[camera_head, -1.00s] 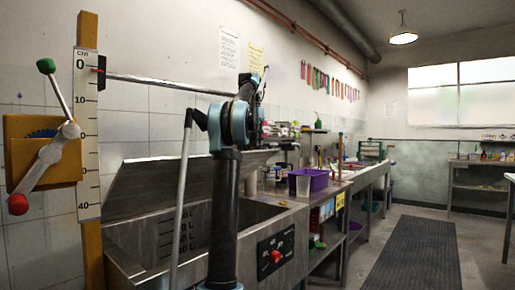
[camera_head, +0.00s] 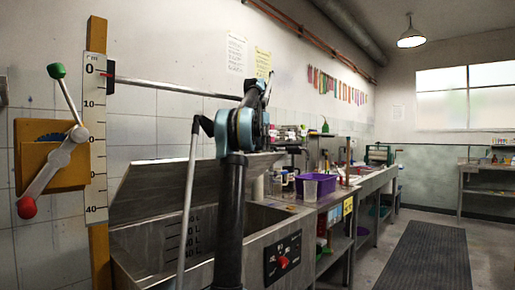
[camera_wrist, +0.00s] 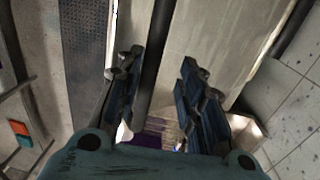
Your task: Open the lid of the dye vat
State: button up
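The dye vat (camera_head: 210,238) is a steel tank with litre marks inside, at the lower left of the head view. Its steel lid (camera_head: 155,188) stands raised and tilted along the back, leaving the tank's mouth uncovered. My arm hides part of the vat and lid. My gripper (camera_wrist: 160,88) shows in the wrist view with its fingers apart. A dark bar (camera_wrist: 160,50) appears between the fingers; I cannot tell whether it touches them or lies beyond. In the head view the fingers cannot be made out behind my arm.
A wooden post with a cm scale (camera_head: 95,130) and a crank (camera_head: 55,165) stands at the left. A control panel with a red knob (camera_head: 283,262) is on the vat's front. A purple tub (camera_head: 328,184) sits farther along the counter. The floor around the dark mat (camera_head: 425,255) is clear.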

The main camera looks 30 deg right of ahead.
jog(key=shift+s+r, duration=0.1)
jog(key=shift+r, duration=0.15)
notch_tip(320, 180, up, 7)
jog(key=shift+w+r, duration=0.15)
jog(key=shift+w, duration=0.25)
jog(key=shift+a, duration=0.1)
jog(key=shift+c, duration=0.4)
